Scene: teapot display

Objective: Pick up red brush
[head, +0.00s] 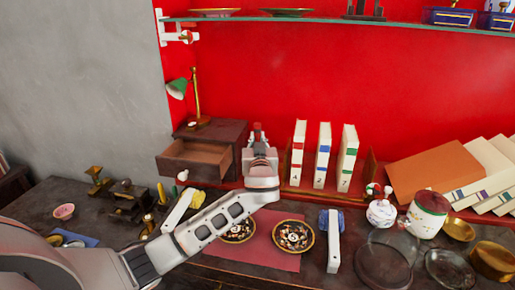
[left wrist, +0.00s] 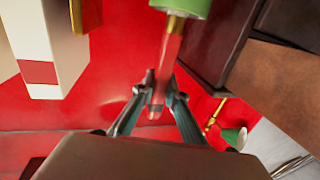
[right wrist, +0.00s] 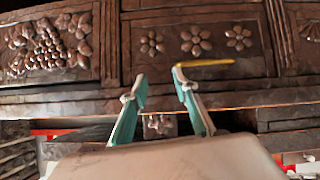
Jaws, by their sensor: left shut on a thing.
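The red brush (left wrist: 170,65) hangs between the two fingers of my left gripper (left wrist: 160,97) in the left wrist view. It has a gold ring and a green part (left wrist: 183,6) at the top edge of that view. The left gripper is shut on its red shaft. In the head view my left gripper (head: 257,133) is up in front of the red wall, between the drawer box and the standing books, with a small red bit at its tips. My right gripper (right wrist: 157,84) is open and empty, facing a carved wooden front (right wrist: 190,38).
A wooden box with an open drawer (head: 196,158) stands left of the left gripper, with a green lamp (head: 177,88) on top. Upright white books (head: 322,155) stand to the right. A glass shelf (head: 350,24) runs above. Two dark patterned plates (head: 293,236) lie on a red mat (head: 262,260).

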